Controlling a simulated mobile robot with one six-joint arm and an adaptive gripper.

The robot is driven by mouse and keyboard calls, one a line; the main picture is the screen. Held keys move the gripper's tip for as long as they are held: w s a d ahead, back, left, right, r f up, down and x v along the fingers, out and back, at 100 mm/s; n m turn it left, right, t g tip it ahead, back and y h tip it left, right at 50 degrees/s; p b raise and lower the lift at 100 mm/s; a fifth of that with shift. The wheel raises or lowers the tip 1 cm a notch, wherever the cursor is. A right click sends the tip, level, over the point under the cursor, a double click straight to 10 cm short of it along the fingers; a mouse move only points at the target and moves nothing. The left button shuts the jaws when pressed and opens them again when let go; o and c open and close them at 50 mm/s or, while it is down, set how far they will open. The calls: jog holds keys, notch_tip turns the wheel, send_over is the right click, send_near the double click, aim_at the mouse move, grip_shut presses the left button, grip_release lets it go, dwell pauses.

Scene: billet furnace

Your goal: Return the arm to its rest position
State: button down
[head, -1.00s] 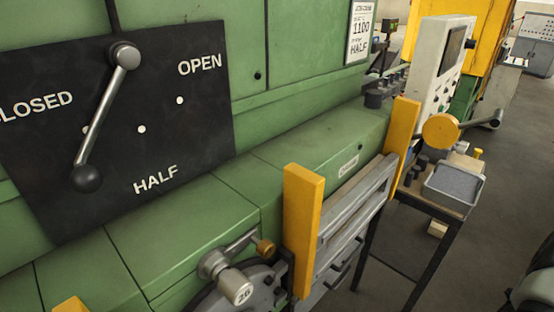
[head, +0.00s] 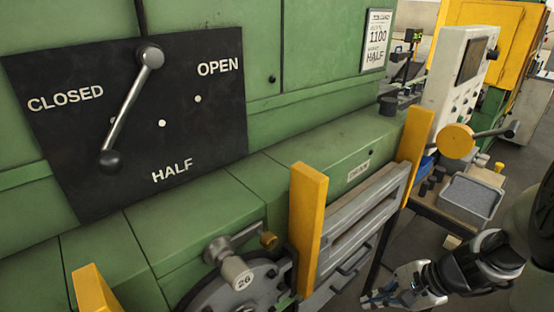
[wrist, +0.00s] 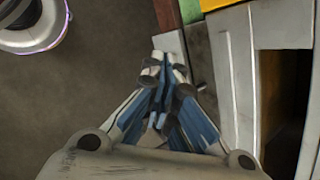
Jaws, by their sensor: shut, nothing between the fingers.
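My gripper (head: 392,293) is at the lower right in the head view, with my arm entering from the right edge. It is in front of the machine's silver-railed side and below the grey tray. In the wrist view my gripper (wrist: 166,64) has its blue-and-grey fingers drawn together at the tips, with nothing held. The fingers are over dark floor, just left of a pale metal frame (wrist: 235,75). I cannot tell the exact gap to that frame.
A black plate (head: 190,135) carries a lever (head: 130,105) pointing down-left, between CLOSED and HALF. Yellow posts (head: 306,230) flank silver rails (head: 350,225). A grey tray (head: 470,200) sits on a stand. A handwheel (head: 240,285) projects at the bottom. Open floor lies at the right.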

jog(key=s+a+r+n+h, duration=0.3)
jog(key=s+a+r+n, duration=0.2)
jog(key=s+r+n, duration=0.2)
jog(key=s+a+r+n+t+h, duration=0.1)
jog(key=s+a+r+n+h, duration=0.1)
jog(key=s+a+r+n, duration=0.3)
notch_tip(320, 180, up, 5)
jog(key=s+n, duration=0.1)
jog(key=n, duration=0.2)
jog(key=shift+s+f+t+h, duration=0.15)
jog(key=shift+s+t+h, duration=0.15)
jog(key=shift+s+h, duration=0.1)
